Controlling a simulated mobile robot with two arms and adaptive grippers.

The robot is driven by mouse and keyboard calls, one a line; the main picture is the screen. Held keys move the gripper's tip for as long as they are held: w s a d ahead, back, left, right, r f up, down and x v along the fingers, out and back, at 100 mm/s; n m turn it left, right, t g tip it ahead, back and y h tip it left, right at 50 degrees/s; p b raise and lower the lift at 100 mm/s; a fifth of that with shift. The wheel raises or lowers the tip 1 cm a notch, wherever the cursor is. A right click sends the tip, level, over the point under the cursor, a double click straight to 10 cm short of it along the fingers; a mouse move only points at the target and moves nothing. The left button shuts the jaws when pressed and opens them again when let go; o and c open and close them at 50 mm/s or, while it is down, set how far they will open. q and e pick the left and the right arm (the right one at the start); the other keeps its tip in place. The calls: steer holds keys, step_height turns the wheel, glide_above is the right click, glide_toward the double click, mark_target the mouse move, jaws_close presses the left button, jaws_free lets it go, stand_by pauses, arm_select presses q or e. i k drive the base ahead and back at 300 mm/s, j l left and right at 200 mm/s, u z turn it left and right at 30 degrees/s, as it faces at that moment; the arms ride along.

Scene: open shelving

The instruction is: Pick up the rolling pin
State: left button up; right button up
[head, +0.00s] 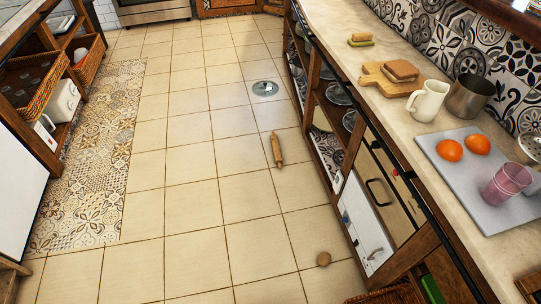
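A wooden rolling pin (276,150) lies on the tiled floor in the head view, a little right of the middle. It lies lengthwise, pointing roughly away from me, close to the open shelving on the right. Its whole length is visible and nothing covers it. Neither of my grippers shows in the head view.
A metal-looking round object (265,88) and a small round brown object (324,259) are on the floor. Open shelving with a countertop (345,40) runs along the right. Shelves with a wicker basket (36,82) stand left. The middle floor is clear.

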mark_target(274, 138)
steer(key=i+j+z, duration=0.15)
steer(key=z, duration=0.3)
steer(key=i+j+z, duration=0.3)
steer(key=z, duration=0.2)
steer(key=i+j+z, duration=0.2)
steer(key=z, duration=0.25)
steer(key=k+j, duration=0.05)
steer(key=j, duration=0.05)
